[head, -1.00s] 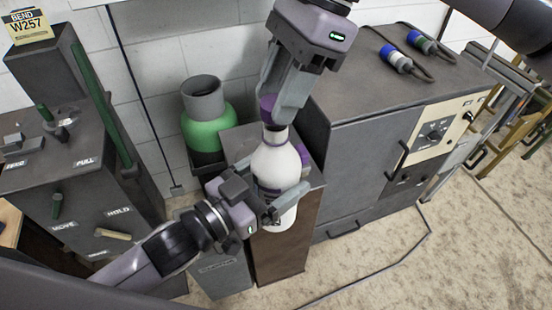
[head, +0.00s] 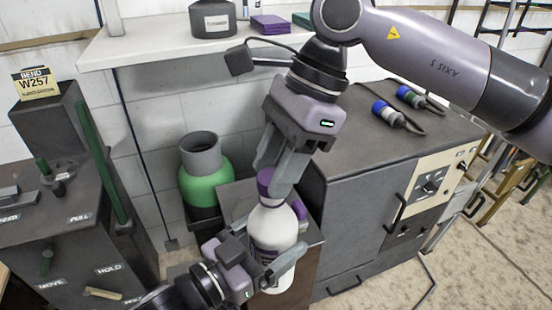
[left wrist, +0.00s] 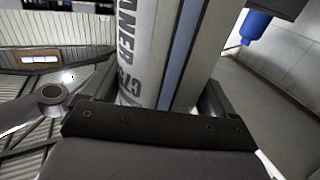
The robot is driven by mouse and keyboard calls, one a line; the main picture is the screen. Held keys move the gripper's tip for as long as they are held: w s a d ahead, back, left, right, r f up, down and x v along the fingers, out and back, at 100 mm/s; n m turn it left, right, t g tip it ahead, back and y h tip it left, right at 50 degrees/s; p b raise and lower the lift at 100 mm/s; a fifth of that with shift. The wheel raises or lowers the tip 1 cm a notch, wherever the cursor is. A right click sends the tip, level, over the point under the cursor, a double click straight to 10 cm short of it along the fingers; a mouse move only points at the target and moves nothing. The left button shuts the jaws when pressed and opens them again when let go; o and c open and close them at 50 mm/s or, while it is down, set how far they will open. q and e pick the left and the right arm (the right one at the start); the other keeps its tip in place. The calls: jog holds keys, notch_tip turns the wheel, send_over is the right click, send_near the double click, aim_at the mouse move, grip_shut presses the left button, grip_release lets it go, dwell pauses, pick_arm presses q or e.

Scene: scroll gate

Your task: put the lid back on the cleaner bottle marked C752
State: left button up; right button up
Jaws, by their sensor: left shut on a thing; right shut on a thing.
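The white cleaner bottle (head: 273,229) stands upright on a brown pedestal. In the left wrist view the bottle (left wrist: 140,45) shows letters ending "ANER" and "C75", the rest cut off. My left gripper (head: 274,266) is shut around the lower part of the bottle from the left and front. The purple lid (head: 264,183) is at the top of the bottle's neck, roughly upright. My right gripper (head: 280,180) comes from above and is shut on the lid. I cannot tell whether the lid is seated or only resting on the neck.
A green container with a grey collar (head: 203,178) stands behind left. A grey cabinet with a control panel (head: 432,185) is on the right, with plugs on top. A lever console (head: 60,240) is at left. A shelf (head: 165,48) runs above.

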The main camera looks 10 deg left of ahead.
jog(key=shift+f, duration=0.55)
dwell(0.4)
